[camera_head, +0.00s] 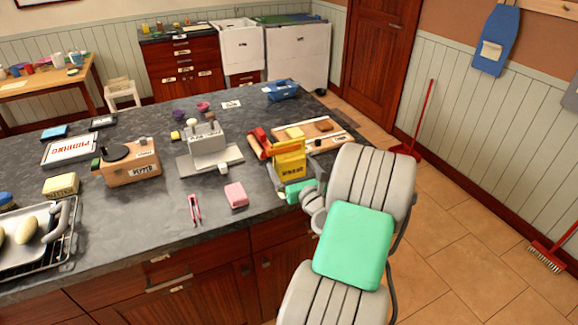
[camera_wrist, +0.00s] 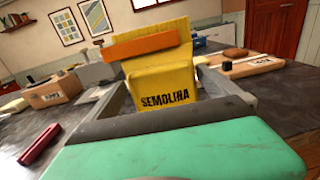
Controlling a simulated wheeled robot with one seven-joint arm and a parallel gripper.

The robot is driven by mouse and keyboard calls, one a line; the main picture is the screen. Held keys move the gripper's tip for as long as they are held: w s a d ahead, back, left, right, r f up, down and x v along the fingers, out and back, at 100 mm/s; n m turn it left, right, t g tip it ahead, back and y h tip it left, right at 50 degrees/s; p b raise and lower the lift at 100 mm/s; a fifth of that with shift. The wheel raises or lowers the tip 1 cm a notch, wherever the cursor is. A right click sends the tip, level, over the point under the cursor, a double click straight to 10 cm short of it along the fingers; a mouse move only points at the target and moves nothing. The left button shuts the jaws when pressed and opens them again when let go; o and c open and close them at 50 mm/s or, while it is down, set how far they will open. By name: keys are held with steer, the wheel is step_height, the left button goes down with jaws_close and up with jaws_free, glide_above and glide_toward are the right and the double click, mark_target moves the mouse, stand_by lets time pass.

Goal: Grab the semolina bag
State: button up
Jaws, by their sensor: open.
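The semolina bag (camera_head: 291,168) is yellow with black lettering and stands upright near the right end of the dark countertop. In the wrist view the bag (camera_wrist: 160,80) is straight ahead, its "SEMOLINA" label facing me and an orange band across its upper part. My gripper (camera_wrist: 163,88) is open, with a grey finger on either side of the bag. The bag appears between the fingers; I cannot tell whether either touches it. In the head view my gripper (camera_head: 298,178) is low at the bag's near side, partly hidden by my arm.
The countertop's front edge runs below my gripper.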

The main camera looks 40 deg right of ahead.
steer(key=p+x, duration=0.1)
steer(key=x, duration=0.4)
steer(key=shift+w+d+f, duration=0.1)
steer(key=shift+w+d, duration=0.05)
steer(key=shift+c, duration=0.2)
steer(key=c, duration=1.7)
